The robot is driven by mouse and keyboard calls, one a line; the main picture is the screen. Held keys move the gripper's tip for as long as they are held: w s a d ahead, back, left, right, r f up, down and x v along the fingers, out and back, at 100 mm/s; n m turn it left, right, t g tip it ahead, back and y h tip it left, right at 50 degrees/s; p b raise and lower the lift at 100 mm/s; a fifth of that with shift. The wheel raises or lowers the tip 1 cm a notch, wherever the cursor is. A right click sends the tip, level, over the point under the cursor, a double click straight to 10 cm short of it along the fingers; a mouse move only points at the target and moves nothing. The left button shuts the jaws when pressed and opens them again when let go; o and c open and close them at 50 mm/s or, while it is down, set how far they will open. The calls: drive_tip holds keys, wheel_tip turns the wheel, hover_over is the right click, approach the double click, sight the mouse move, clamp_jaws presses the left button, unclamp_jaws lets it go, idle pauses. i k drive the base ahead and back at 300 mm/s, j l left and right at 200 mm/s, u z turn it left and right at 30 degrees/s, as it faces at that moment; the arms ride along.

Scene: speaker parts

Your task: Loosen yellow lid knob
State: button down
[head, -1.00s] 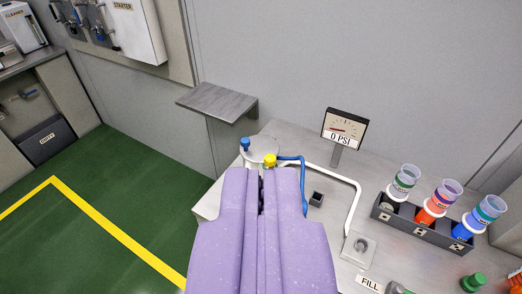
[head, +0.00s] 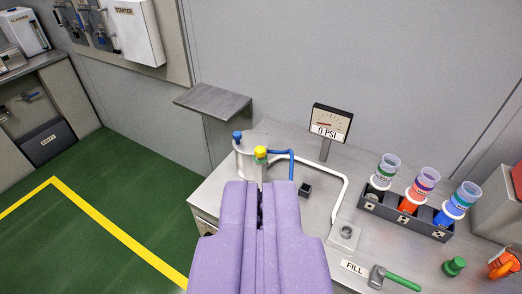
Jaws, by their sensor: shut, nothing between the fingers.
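The yellow knob (head: 261,153) stands on top of the pale vessel's lid, at the back left of the metal bench. The vessel (head: 243,160) also bears a blue knob (head: 237,135) to the left, and a blue hose (head: 291,166) runs off to the right from near the yellow knob. My purple gripper (head: 260,190) is shut and empty, just in front of the yellow knob in the picture. It hides the lower part of the vessel. I cannot tell whether it touches the vessel.
A dark rack (head: 405,215) with several coloured bottles is at right. A grey wall shelf (head: 212,100) juts out at left.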

sight(259, 151)
drive_tip(key=i+j+z, duration=0.2)
drive_tip(key=i+j, duration=0.2)
drive_tip(key=i, duration=0.25)
drive_tip(key=i+j+z, duration=0.2)
drive_tip(key=i+j, duration=0.3)
drive_tip(key=i, duration=0.15)
